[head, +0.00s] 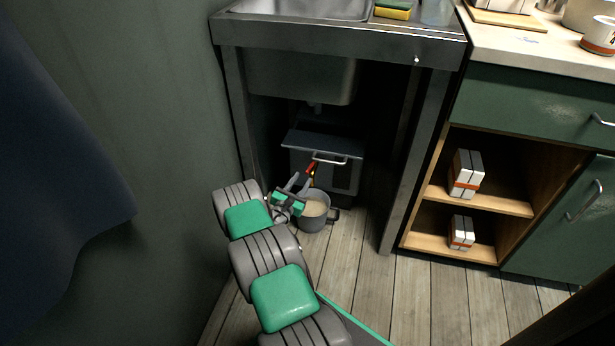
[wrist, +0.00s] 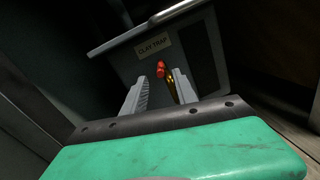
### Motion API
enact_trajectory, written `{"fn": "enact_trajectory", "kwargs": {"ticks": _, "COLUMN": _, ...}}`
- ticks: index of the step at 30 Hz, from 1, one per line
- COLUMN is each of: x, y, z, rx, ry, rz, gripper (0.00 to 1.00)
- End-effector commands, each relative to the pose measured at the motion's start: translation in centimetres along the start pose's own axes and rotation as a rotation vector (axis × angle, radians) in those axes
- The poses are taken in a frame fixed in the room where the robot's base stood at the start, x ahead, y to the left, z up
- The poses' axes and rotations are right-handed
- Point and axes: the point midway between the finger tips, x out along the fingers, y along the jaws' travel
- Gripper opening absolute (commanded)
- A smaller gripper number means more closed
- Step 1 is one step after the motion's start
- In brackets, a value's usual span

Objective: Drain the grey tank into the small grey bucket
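The grey tank (head: 346,176) stands under the sink, with a flat lid and a handle. In the wrist view its front (wrist: 200,50) carries a "CLAY TRAP" label. A small red-handled valve (wrist: 160,69) with a brass-coloured part (wrist: 172,89) is on its front; the red also shows in the head view (head: 310,169). The small grey bucket (head: 312,224) stands on the floor in front of the tank, with pale beige content inside. My gripper (wrist: 158,80) is open, its fingers apart, with the valve between or just beyond them. Contact cannot be told.
The metal sink frame's legs (head: 429,140) stand on both sides of the tank. A wall (head: 165,120) is close on the left. An open shelf (head: 490,199) with white boxes is on the right. The plank floor (head: 350,260) in front is clear.

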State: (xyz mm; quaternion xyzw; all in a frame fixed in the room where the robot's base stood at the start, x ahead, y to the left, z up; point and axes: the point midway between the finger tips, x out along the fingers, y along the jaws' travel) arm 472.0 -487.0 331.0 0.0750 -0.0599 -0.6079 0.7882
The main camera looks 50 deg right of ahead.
Motion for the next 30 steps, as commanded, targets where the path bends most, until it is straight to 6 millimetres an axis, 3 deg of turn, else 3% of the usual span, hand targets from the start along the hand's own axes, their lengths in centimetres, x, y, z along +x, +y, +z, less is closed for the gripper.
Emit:
{"fn": "enact_trajectory", "kwargs": {"ticks": 3, "x": 2.5, "y": -0.3, "z": -0.3, "rx": 0.004, "ry": -0.002, "rz": -0.004, "gripper": 0.34}}
{"fn": "enact_trajectory", "kwargs": {"ticks": 9, "x": 5.4, "y": -0.2, "z": -0.2, "rx": 0.004, "ry": 0.000, "rz": -0.003, "gripper": 0.34}}
{"fn": "enact_trajectory", "kwargs": {"ticks": 18, "x": 5.8, "y": 0.0, "z": 0.0, "rx": 0.004, "ry": 0.002, "rz": -0.001, "gripper": 0.34}}
{"fn": "enact_trajectory", "kwargs": {"ticks": 30, "x": 5.8, "y": -0.1, "z": 0.0, "rx": 0.004, "ry": 0.003, "rz": -0.001, "gripper": 0.02}}
